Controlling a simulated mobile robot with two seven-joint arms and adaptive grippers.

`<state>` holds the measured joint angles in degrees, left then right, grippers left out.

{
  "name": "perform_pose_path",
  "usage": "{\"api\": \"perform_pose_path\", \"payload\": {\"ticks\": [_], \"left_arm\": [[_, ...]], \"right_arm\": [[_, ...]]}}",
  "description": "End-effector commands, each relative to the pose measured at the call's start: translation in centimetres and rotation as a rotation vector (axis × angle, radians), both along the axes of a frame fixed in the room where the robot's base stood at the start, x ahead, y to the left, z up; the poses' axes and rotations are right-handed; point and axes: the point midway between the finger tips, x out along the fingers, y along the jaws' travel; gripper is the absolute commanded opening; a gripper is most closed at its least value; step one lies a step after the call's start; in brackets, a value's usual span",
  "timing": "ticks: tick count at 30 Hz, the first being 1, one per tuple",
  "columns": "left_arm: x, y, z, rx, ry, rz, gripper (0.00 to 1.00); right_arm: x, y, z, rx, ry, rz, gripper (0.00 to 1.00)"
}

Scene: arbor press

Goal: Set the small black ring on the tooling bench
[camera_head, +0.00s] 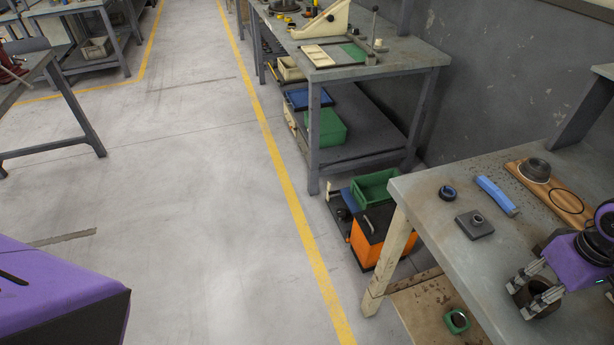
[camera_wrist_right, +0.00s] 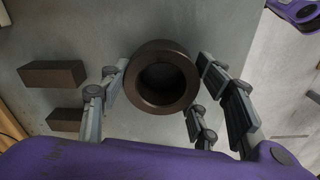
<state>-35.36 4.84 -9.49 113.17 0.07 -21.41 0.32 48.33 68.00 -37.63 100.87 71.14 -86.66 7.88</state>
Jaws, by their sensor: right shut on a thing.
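My right gripper (camera_head: 537,297) is over the near bench (camera_head: 425,205) at the lower right. It is shut on a dark round ring (camera_head: 541,288) with a wide hole. In the right wrist view the ring (camera_wrist_right: 162,76) looks dark brown and sits between the finger pairs. I cannot tell whether its underside touches the bench. A smaller black ring-shaped piece (camera_head: 447,192) with some blue lies on the bench near its far left edge. My left gripper is not in view.
A grey block with a round boss (camera_head: 474,224), a blue bar (camera_head: 496,195) and a wooden board (camera_head: 569,203) holding a dark ring stack (camera_head: 535,169) are on the near bench. Two brown blocks (camera_wrist_right: 53,74) show beside the held ring. Another bench (camera_head: 400,57) stands behind.

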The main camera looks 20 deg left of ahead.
Motion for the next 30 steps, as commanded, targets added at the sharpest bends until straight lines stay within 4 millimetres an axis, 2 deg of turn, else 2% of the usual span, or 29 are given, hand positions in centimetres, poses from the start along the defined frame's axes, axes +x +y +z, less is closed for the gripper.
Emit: {"api": "perform_pose_path", "payload": {"ticks": [11,12,15,26,30], "left_arm": [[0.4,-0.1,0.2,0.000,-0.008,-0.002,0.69],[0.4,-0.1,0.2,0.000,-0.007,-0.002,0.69],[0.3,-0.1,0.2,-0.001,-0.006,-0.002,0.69],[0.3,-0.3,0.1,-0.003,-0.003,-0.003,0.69],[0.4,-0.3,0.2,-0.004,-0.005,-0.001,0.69]], "right_arm": [[0.2,0.1,-0.1,0.001,-0.006,0.000,0.12],[0.1,0.0,-0.2,0.001,-0.005,0.000,0.61],[0.1,0.0,-0.2,0.000,-0.004,0.000,0.74],[0.1,0.0,-0.1,0.000,-0.004,0.000,0.76],[0.2,0.0,1.3,-0.001,-0.007,0.000,0.76]]}}
